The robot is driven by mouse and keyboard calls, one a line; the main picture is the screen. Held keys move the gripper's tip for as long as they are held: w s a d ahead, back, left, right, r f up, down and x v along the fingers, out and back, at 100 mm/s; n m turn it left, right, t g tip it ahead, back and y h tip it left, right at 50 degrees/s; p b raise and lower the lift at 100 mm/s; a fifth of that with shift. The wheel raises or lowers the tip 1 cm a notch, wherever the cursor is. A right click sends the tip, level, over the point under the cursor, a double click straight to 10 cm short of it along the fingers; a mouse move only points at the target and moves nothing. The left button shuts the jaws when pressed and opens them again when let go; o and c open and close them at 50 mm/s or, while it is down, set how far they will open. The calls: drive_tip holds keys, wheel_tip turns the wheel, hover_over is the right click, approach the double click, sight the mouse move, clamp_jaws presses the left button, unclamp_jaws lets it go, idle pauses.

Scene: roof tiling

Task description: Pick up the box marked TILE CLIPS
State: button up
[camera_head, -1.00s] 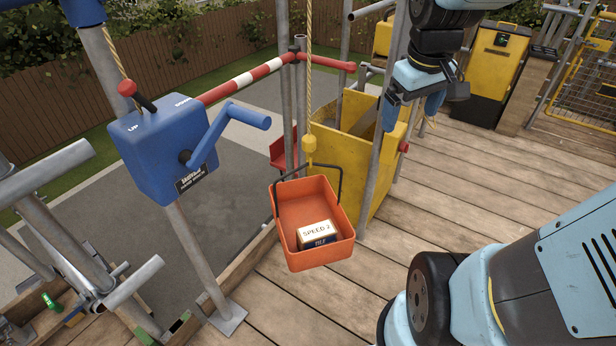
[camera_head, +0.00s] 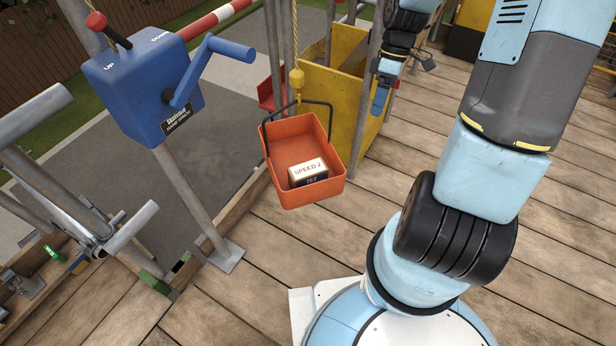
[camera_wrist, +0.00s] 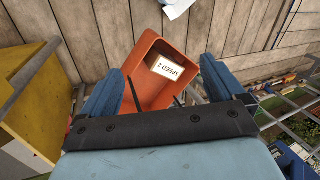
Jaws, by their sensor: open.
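A small box (camera_head: 308,172) lies in the orange-red bucket (camera_head: 328,193). Its white top reads SPEED 2; lettering on its dark blue side is too small to read surely, and I see no clear TILE CLIPS marking. The bucket hangs from a rope and yellow hook. My gripper (camera_head: 381,97) is up and to the right of the bucket in the head view. In the wrist view my gripper (camera_wrist: 165,85) is open and empty, its blue fingers wide apart, with the box (camera_wrist: 167,69) and bucket (camera_wrist: 151,88) visible between and beyond them.
A blue crank winch (camera_head: 145,88) on a post stands left of the bucket. A yellow bin (camera_head: 350,110) and steel poles stand behind it. Wooden decking (camera_head: 270,265) lies clear below. The bucket's black handle (camera_head: 331,125) arches over its back.

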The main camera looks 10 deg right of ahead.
wheel_tip(320, 180, down, 11)
drive_tip(key=a+n+g+y, duration=0.1)
drive_tip(key=n+g+y, duration=0.1)
drive_tip(key=n+y, duration=0.2)
drive_tip(key=n+t+y, duration=0.1)
drive_tip(key=n+y, duration=0.4)
drive_tip(key=y, duration=0.2)
approach(308, 169)
drive_tip(key=a, duration=0.1)
drive_tip(key=s+a+f, duration=0.1)
drive_tip(key=a, duration=0.1)
drive_tip(key=shift+s+f+t, duration=0.2)
drive_tip(key=shift+f+t, duration=0.05)
drive_tip(key=shift+t, duration=0.05)
drive_tip(key=shift+x, duration=2.75)
drive_tip(key=shift+w+a+r, duration=0.1)
drive_tip(key=shift+r, duration=0.1)
drive_tip(key=shift+c, duration=0.2)
clamp_jaws()
